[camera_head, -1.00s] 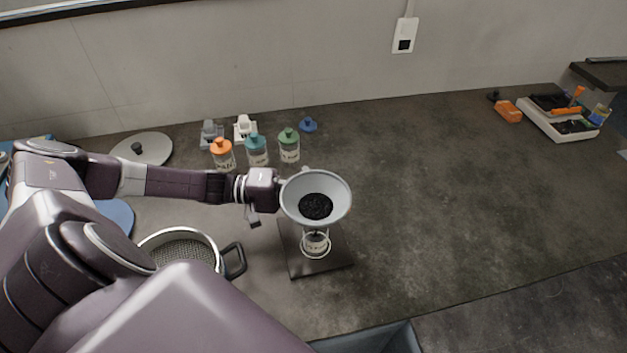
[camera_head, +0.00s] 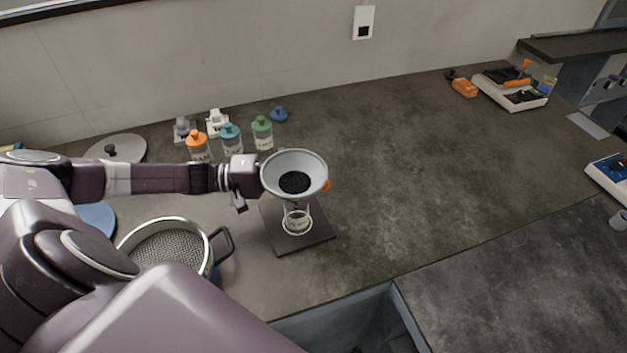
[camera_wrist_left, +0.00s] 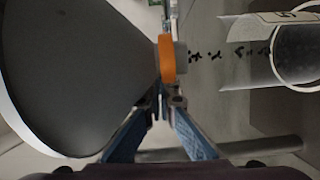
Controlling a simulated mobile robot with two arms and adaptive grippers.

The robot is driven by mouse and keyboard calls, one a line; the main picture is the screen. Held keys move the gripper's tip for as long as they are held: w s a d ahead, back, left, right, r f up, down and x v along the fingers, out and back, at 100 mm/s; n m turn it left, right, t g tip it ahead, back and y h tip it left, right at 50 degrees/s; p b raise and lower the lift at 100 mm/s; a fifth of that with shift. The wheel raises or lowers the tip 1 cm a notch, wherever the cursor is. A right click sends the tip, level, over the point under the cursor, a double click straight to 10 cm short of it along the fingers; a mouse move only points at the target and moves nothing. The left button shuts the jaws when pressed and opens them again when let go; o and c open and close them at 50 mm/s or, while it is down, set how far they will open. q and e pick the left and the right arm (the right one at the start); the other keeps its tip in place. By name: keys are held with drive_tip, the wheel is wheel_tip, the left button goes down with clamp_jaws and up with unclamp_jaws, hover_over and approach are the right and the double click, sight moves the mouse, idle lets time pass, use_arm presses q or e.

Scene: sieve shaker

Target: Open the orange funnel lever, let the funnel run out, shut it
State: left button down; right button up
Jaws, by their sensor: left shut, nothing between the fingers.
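A grey funnel (camera_head: 308,163) with black grains in it stands above a clear beaker (camera_head: 297,222) on a dark plate. An orange piece, the lever (camera_head: 326,185), shows at the funnel's right side; it also shows around the spout in the left wrist view (camera_wrist_left: 167,58). There, black grains (camera_wrist_left: 225,53) run from the spout into the beaker (camera_wrist_left: 295,45). My left gripper's blue fingers (camera_wrist_left: 168,98) are shut and empty, close beside the lever; I cannot tell whether they touch it. The funnel hides the fingertips in the head view. My right gripper is not in view.
A sieve pan (camera_head: 168,246) with a handle stands in front of my left arm. Orange (camera_head: 199,148), teal (camera_head: 231,139) and green (camera_head: 262,133) topped bottles stand behind. A balance (camera_head: 510,90) is at the back right. The middle right of the counter is clear.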

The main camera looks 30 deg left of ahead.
use_arm(q)
drive_tip(key=shift+w+a+f, duration=0.2)
drive_tip(key=shift+a+f, duration=0.05)
drive_tip(key=shift+a, duration=0.3)
drive_tip(key=v, duration=1.1)
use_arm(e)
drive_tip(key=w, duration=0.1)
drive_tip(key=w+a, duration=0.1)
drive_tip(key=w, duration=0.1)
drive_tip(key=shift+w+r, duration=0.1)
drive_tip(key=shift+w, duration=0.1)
